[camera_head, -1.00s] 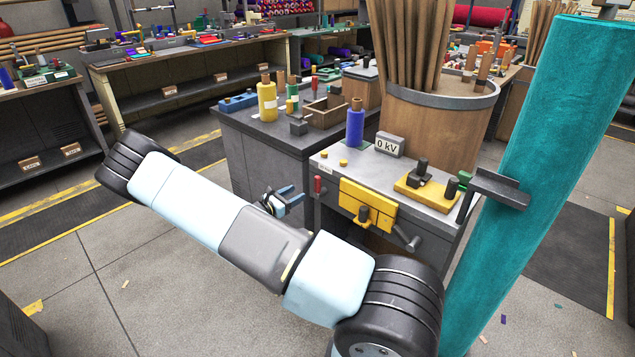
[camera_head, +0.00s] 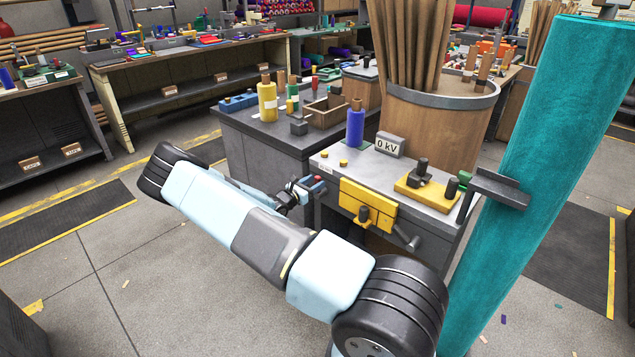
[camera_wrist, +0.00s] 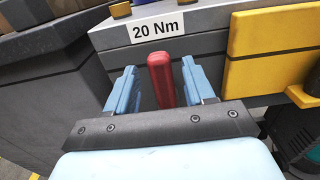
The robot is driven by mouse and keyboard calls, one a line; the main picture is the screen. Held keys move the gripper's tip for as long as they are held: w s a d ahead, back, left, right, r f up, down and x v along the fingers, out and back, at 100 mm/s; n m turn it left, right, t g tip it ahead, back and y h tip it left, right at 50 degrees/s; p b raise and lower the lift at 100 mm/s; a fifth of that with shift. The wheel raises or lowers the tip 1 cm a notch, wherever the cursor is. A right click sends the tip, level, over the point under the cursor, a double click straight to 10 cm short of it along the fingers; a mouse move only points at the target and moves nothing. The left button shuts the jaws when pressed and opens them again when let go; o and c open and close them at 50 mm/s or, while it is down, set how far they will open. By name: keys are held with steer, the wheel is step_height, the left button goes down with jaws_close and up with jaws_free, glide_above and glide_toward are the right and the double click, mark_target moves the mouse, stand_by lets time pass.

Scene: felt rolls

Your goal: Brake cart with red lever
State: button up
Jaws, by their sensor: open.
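The red lever (camera_wrist: 160,80) stands upright in the wrist view, between the two blue fingers of my open gripper (camera_wrist: 159,88). A gap shows on each side of it, wider on the right, and its lower end is hidden behind the gripper's dark bar. In the head view my gripper (camera_head: 311,186) is at the cart's left front corner, and the lever's red end (camera_head: 318,178) shows only in part there. The cart (camera_head: 330,160) has a grey top and a yellow front panel (camera_head: 367,205).
A label reading 20 Nm (camera_wrist: 157,27) is on the cart's edge. A tall teal roll (camera_head: 545,150) stands at right. A dark cabinet (camera_head: 270,160) is behind.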

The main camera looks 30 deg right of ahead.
steer(key=shift+x, duration=1.15)
jaws_close()
